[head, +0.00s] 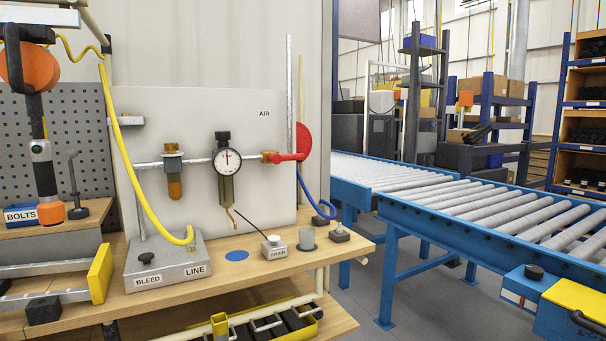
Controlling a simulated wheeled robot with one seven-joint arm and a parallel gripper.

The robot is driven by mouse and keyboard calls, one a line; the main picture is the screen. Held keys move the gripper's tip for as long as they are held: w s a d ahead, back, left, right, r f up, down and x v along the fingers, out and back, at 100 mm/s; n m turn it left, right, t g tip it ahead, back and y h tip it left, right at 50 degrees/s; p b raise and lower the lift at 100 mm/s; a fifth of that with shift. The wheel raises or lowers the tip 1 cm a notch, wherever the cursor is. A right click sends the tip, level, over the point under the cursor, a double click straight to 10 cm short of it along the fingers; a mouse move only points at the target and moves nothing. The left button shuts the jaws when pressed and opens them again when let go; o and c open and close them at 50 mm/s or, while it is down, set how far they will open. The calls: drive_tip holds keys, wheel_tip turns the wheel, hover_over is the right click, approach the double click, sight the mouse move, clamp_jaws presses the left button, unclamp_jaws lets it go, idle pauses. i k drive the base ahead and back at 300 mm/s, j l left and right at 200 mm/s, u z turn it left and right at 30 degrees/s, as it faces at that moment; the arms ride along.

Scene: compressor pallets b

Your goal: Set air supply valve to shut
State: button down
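The air supply valve is on the horizontal pipe of the white panel (130,98), below the word AIR. The lever points right, roughly in line with the pipe. A red rounded plate (304,141) stands just behind and above the lever's end. No label for the lever's positions is readable. My gripper is not in view.
Left of the valve are a pressure gauge (227,160) and an amber filter bowl (175,185). A blue hose (310,195) hangs below the lever. A roller conveyor (470,203) stands right.

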sight(275, 158)
drive_tip(key=i+u, duration=0.1)
drive_tip(key=i, duration=0.5)
drive_tip(key=i+l, duration=0.1)
drive_tip(key=i, duration=0.5)
drive_tip(key=i+l+u, duration=0.15)
drive_tip(key=i, duration=0.45)
